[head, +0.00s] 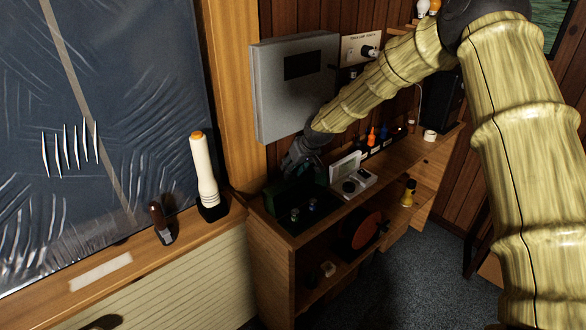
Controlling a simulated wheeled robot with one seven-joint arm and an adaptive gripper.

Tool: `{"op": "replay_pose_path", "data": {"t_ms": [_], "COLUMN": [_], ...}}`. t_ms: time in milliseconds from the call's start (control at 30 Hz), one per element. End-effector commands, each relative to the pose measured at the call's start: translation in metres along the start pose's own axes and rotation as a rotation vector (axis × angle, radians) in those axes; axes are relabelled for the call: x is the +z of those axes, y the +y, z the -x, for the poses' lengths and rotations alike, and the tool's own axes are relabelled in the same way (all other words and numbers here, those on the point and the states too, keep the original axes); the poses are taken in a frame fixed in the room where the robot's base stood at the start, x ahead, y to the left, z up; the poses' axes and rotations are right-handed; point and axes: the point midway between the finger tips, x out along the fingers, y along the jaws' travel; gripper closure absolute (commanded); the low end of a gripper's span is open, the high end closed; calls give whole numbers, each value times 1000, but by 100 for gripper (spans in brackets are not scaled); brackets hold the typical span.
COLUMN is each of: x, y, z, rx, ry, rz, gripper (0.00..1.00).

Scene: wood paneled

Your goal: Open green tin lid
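A dark green tin (284,198) sits on top of the wooden shelf unit, near its left end below the grey wall cabinet. Its upper part is in shadow, and I cannot tell how far its lid is raised. Small shiny items (295,215) show at its front; whether they are inside it is unclear. My gripper (297,165) is just above and behind the tin, pointing down, with its fingers dark and partly hidden. I cannot see whether it touches the lid or how wide its fingers are.
A grey cabinet (297,88) hangs close behind my gripper. A white device (354,184) stands right of the tin. Several small colored items (372,137) line the shelf farther right. Carpet (430,265) is clear at right.

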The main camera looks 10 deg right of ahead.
Motion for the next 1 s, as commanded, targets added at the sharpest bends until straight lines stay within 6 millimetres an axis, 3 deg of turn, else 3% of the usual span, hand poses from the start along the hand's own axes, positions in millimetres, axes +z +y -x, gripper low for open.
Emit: {"op": "replay_pose_path", "data": {"t_ms": [33, 233, 700, 1000], "x": [9, 7, 0, 0], "y": [0, 0, -1, -1], "z": [-4, 10, 86, 116], "rx": [-1, -1, 0, 0], "ry": [-16, -14, -1, 0], "rz": [-3, -2, 1, 1], "gripper": [65, 65, 65, 65]}}
